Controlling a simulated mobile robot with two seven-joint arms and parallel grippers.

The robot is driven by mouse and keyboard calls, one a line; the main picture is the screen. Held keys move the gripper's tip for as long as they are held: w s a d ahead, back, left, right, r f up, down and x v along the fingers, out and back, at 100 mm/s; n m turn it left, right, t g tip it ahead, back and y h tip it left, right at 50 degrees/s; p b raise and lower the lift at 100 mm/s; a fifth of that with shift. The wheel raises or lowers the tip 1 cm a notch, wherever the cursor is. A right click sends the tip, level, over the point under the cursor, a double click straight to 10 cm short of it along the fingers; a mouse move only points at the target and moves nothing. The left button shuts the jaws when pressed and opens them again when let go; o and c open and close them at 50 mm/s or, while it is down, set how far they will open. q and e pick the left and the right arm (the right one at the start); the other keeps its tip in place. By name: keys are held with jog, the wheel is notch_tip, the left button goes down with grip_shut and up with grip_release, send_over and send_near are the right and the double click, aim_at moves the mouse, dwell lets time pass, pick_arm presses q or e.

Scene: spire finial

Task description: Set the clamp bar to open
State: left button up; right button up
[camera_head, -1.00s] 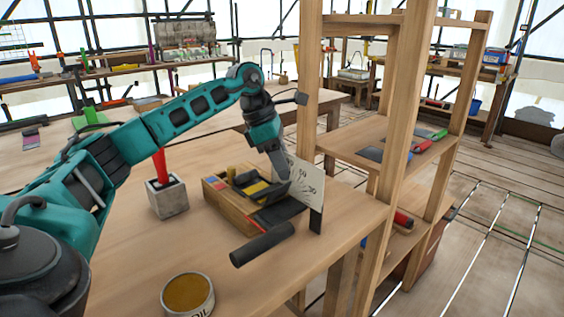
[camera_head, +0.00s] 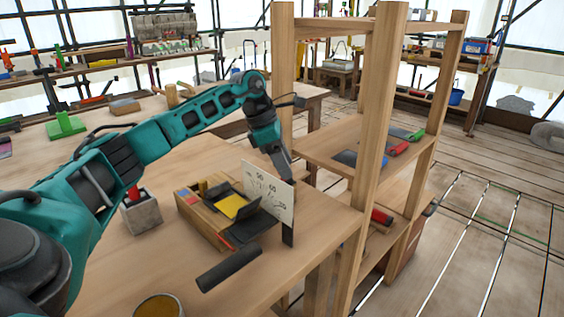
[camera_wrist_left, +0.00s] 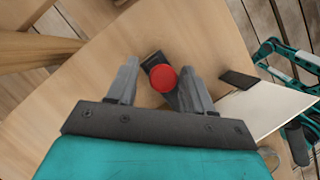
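A dark bar (camera_wrist_left: 153,61) with a round red knob (camera_wrist_left: 163,78) at its end shows in the left wrist view; it looks like the clamp bar. The knob lies between the two spread fingers of my left gripper (camera_wrist_left: 153,83), with gaps visible on both sides. In the head view my left gripper (camera_head: 287,170) is at the upper right edge of a white board (camera_head: 268,195) with angle marks. The board hides the knob and probably the fingertips there. The board's pale panel also shows in the wrist view (camera_wrist_left: 268,106). My right gripper is not in view.
A wooden box (camera_head: 200,220) with yellow and dark items stands left of the board. A black cylinder (camera_head: 229,267) lies in front. A grey block (camera_head: 142,216) and an open can (camera_head: 160,306) are on the table. A wooden shelf (camera_head: 365,150) stands close on the right.

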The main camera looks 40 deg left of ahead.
pick_arm(q)
jog(key=shift+o, duration=0.4)
jog(key=shift+s+r, duration=0.1)
jog(key=p+v, duration=0.2)
jog(key=v, duration=1)
jog(key=shift+a+r, duration=0.15)
jog(key=shift+r, duration=0.15)
